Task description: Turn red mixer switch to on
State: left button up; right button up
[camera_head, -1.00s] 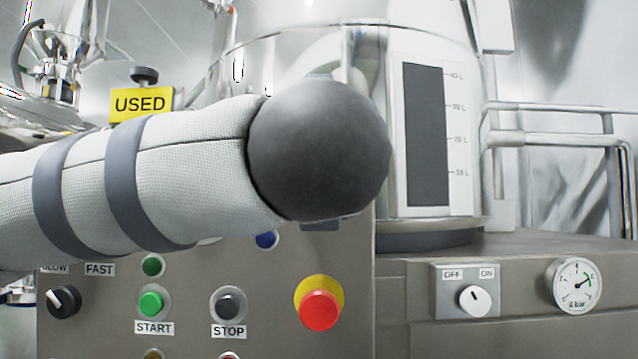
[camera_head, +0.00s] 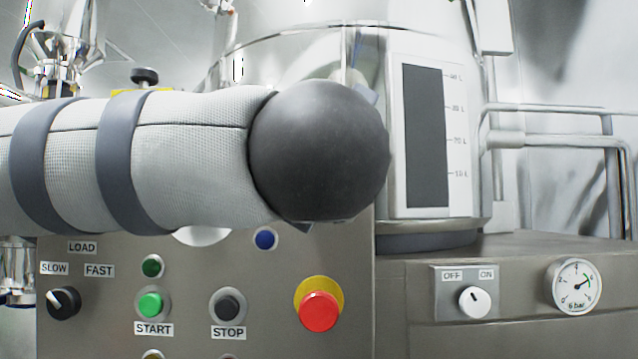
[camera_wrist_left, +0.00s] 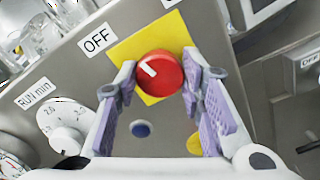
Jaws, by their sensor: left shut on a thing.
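The red mixer switch (camera_wrist_left: 160,74) is a round red knob on a yellow square plate (camera_wrist_left: 128,50) in the left wrist view. Its short white mark lies on the knob's left part, on the side of the OFF label (camera_wrist_left: 97,39). No ON label for it shows there. My left gripper (camera_wrist_left: 158,72) has its purple-padded fingers on either side of the knob and is shut on it. In the head view my left arm crosses the upper panel, and neither the switch nor the left gripper shows. My right gripper is in neither view.
Below my arm the panel holds a red emergency button (camera_head: 319,311), a green START button (camera_head: 150,304), a black STOP button (camera_head: 228,305) and a SLOW/FAST knob (camera_head: 63,302). A white OFF/ON knob (camera_head: 474,301) and a gauge (camera_head: 576,286) are at right. A white dial (camera_wrist_left: 66,121) is near the gripper.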

pick_arm(q)
jog(key=m, duration=1.2)
jog(key=shift+r, duration=0.1)
dwell(0.6)
jog(key=o, duration=1.1)
jog(key=shift+w, duration=0.15)
jog(key=shift+o, duration=0.2)
